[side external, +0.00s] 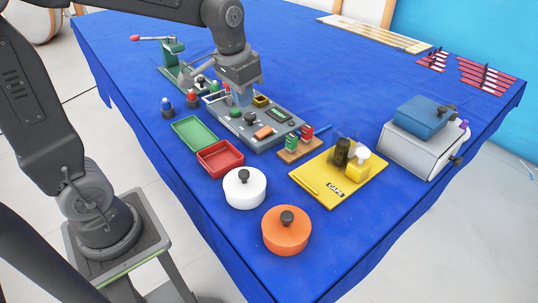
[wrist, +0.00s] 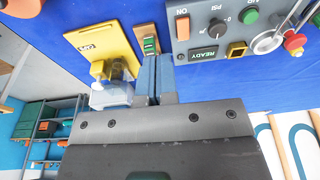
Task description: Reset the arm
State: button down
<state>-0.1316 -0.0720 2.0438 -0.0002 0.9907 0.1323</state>
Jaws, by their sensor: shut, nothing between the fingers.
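My gripper (side external: 243,98) is above the back part of the grey control panel (side external: 240,128) in the side external view, pointing down. Its fingers (wrist: 154,68) are close together and empty in the wrist view. The panel also shows in the wrist view (wrist: 226,20), with an orange ON switch, a black knob, a READY display and a red button. My arm reaches in from the left. Whether the fingertips touch the panel is hard to tell, as they overlap its back edge in the side external view.
Around the panel stand a green press (side external: 172,52), a green tray (side external: 194,137), a red tray (side external: 219,158), a white lidded pot (side external: 244,190), an orange lidded pot (side external: 286,235) and a yellow CAPS board (side external: 325,188). A grey box (side external: 412,150) is at right. The blue cloth behind is mostly clear.

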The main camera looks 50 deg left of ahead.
jog(key=s+d+r+t, duration=0.1)
jog(key=s+d, duration=0.1)
jog(key=s, duration=0.5)
jog(key=s+d+r+t, duration=0.1)
jog(key=s+d+t, duration=0.1)
jog(key=s, duration=0.5)
jog(key=shift+d+t, duration=0.3)
